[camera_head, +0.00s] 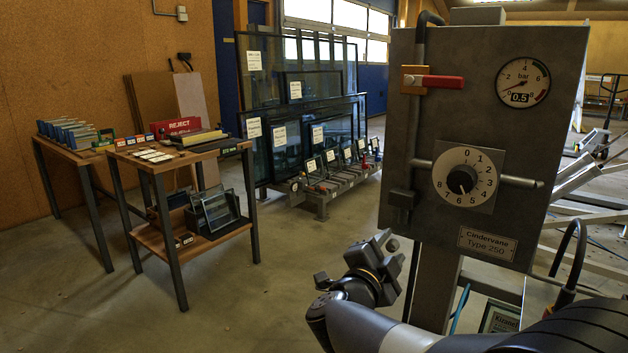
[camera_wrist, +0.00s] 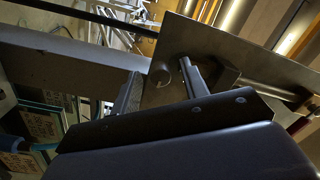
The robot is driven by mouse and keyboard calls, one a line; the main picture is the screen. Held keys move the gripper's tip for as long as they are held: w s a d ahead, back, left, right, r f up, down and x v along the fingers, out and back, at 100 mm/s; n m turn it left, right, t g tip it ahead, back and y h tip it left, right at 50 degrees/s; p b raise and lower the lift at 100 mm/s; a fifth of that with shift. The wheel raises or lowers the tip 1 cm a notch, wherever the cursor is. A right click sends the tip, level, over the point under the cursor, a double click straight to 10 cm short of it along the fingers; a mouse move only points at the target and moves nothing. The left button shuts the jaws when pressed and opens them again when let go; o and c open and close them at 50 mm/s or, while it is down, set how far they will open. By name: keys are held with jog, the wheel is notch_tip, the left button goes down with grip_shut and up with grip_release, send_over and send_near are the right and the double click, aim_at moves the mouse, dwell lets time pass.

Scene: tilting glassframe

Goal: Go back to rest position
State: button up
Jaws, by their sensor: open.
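My gripper (camera_wrist: 160,84) shows in the wrist view with its two fingers apart and nothing held between them. Behind the fingers is the underside or edge of a grey metal plate with a short round stub, which cannot be clearly identified. In the head view my arm reaches in from the lower right and is folded, with its dark wrist end (camera_head: 372,268) low and to the left of the grey control box (camera_head: 400,150). The fingertips are hard to make out there. The box carries a red-handled lever (camera_head: 440,81), a round dial (camera_head: 465,178) and a pressure gauge (camera_head: 523,82) showing 0.5.
A rack of glass panes (camera_head: 300,120) stands at the back centre. Open floor (camera_head: 260,310) lies between the benches and my arm. The control box's post is close to my wrist.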

jog(key=n+p, duration=0.2)
jog(key=n, duration=0.1)
jog(key=n+p, duration=0.2)
jog(key=shift+r, duration=0.3)
jog(key=shift+f+n+p, duration=0.25)
jog(key=shift+n+p, duration=0.85)
jog(key=shift+n, duration=0.6)
